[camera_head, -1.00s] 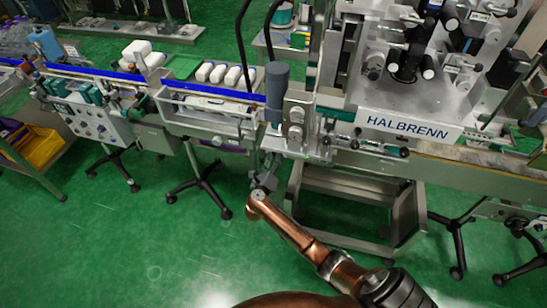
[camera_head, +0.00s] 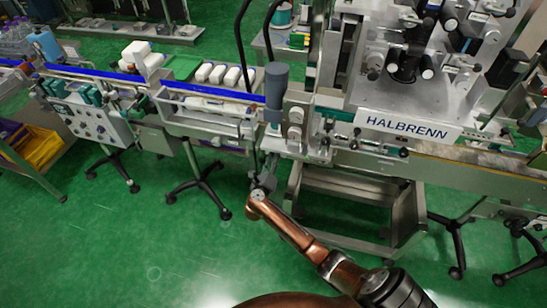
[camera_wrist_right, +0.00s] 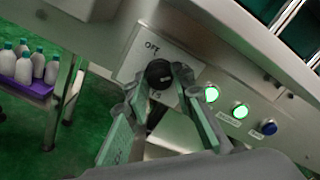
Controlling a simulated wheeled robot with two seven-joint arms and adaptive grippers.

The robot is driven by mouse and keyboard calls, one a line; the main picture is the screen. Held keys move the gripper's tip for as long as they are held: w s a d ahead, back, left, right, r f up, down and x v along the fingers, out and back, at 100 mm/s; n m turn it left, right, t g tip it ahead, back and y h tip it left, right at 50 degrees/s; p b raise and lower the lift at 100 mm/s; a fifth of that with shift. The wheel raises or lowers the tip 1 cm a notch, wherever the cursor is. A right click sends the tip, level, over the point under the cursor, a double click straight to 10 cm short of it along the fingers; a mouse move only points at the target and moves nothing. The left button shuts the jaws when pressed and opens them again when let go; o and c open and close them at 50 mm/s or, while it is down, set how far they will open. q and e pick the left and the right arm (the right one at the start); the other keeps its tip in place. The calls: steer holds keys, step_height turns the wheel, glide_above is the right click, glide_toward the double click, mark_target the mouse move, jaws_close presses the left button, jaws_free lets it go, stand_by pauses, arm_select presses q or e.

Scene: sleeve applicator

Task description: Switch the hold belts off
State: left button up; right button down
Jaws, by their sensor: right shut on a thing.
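In the right wrist view a round black knob (camera_wrist_right: 158,73) sits on a pale plate (camera_wrist_right: 140,55) with the letters OFF at its upper left. My right gripper (camera_wrist_right: 164,92) has its two fingers on either side of the knob and is shut on it. I cannot tell which way the knob points. In the head view the right gripper (camera_head: 264,174) is low in front of the machine, at the end of my copper-coloured arm, and the knob cannot be made out there. My left gripper is not in view.
White bottles (camera_wrist_right: 38,65) stand on a purple tray at left. A conveyor with blue rails (camera_head: 200,88) and the HALBRENN machine (camera_head: 408,126) stand above green floor.

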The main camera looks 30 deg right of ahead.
arm_select(q)
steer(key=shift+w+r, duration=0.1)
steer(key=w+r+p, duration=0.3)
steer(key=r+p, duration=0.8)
steer(key=p, duration=0.1)
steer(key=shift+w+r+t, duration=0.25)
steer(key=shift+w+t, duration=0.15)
arm_select(e)
steer(key=shift+a+n, duration=0.1)
steer(key=shift+n, duration=8.8)
steer(key=c, duration=1.7)
jaws_free()
steer(key=shift+o, duration=0.2)
